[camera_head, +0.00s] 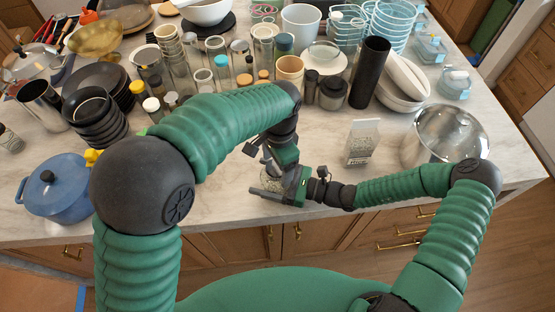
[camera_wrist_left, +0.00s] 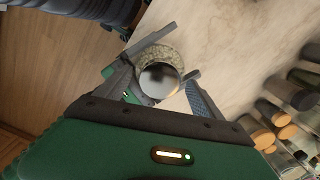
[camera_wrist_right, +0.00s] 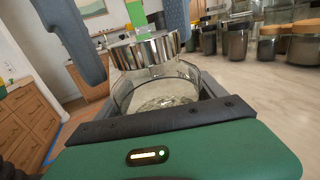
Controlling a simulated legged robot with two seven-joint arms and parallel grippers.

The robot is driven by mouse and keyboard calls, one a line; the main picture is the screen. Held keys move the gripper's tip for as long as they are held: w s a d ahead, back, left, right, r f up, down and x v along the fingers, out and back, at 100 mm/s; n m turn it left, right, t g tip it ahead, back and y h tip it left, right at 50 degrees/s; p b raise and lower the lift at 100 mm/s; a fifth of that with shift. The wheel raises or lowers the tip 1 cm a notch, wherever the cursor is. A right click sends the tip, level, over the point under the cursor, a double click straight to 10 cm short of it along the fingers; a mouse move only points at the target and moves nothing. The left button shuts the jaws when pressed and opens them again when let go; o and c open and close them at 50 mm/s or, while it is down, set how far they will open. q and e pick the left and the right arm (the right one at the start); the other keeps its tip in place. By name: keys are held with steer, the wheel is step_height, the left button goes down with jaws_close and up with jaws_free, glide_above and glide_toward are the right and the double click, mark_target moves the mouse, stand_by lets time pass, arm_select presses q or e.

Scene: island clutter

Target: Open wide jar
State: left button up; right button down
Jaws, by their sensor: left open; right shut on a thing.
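A wide clear glass jar (camera_wrist_right: 158,92) with a shiny metal lid (camera_wrist_right: 146,52) stands upright in the right wrist view, with pale granular contents. My right gripper (camera_head: 276,190) is shut on the jar's body, near the counter's front edge. The lid also shows in the left wrist view (camera_wrist_left: 158,80), with the speckled contents around it. My left gripper (camera_head: 264,160) is open above the jar, its fingers on either side of the lid. I cannot tell whether they touch it. In the head view, the grippers hide most of the jar.
A blue pot (camera_head: 52,188) is at the left. Several jars, bowls and a tall black cylinder (camera_head: 369,72) crowd the back. Bare counter (camera_head: 325,130) lies between.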

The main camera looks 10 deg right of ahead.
arm_select(q)
steer(key=shift+c, duration=0.3)
steer(key=c, duration=1.4)
steer(key=o, duration=1.5)
